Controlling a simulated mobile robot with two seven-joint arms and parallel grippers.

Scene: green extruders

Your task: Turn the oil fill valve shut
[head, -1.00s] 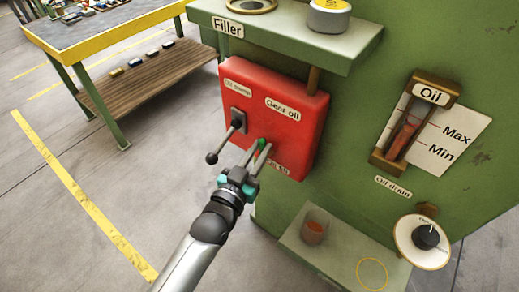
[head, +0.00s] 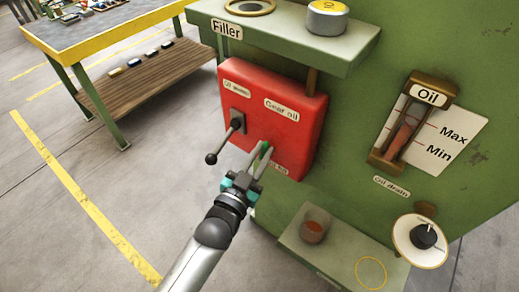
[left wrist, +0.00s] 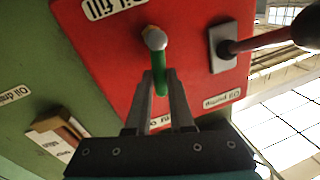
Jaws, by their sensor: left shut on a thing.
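The oil fill valve shows as a small green handle (head: 264,150) low on the front of the red gear oil box (head: 290,129). In the left wrist view the green handle (left wrist: 160,78) runs from a pale round end down between my fingers. My left gripper (head: 259,158) reaches the box from below. In the left wrist view its two fingers (left wrist: 160,88) lie on both sides of the handle and are shut on it. The fingers partly hide the handle and the label under it. My right gripper is not in view.
A black-knobbed lever (head: 224,145) sticks out just left of my gripper. The filler shelf (head: 290,38) overhangs the box. A workbench (head: 110,50) stands at the back left.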

